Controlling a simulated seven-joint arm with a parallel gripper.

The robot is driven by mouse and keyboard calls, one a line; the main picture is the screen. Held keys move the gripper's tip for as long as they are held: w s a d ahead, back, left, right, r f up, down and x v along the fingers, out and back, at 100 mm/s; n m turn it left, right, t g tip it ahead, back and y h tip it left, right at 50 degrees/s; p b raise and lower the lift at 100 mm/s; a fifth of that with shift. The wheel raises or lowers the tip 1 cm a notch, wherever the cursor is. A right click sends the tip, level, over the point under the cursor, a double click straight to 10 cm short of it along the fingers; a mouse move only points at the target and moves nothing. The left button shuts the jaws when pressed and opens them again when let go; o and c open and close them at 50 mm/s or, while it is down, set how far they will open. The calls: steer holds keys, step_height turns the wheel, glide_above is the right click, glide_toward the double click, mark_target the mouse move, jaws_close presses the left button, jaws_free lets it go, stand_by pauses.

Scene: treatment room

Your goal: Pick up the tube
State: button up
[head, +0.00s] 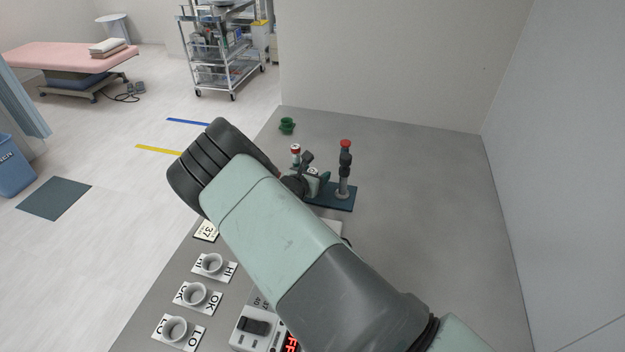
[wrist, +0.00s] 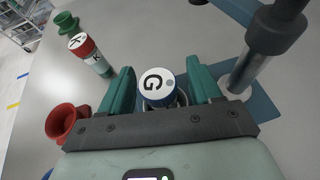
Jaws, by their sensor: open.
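A tube with a blue cap and a white top marked G (wrist: 158,88) stands between the two teal fingers of my gripper (wrist: 163,82) in the wrist view. The jaws are open, with a small gap showing on each side of the cap. In the head view my arm hides most of the gripper and the blue-capped tube.
A stand with a red top (head: 345,144) rises from a dark teal base plate (head: 340,204), close to the gripper's right. A green cup (head: 287,126) and a red cup (wrist: 62,124) are nearby. White cups (head: 195,294) sit on labelled cards in front. The table's right side is clear.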

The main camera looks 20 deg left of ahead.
steer(key=shift+w+f, duration=0.15)
steer(key=shift+w, duration=0.25)
steer(key=shift+c, duration=0.3)
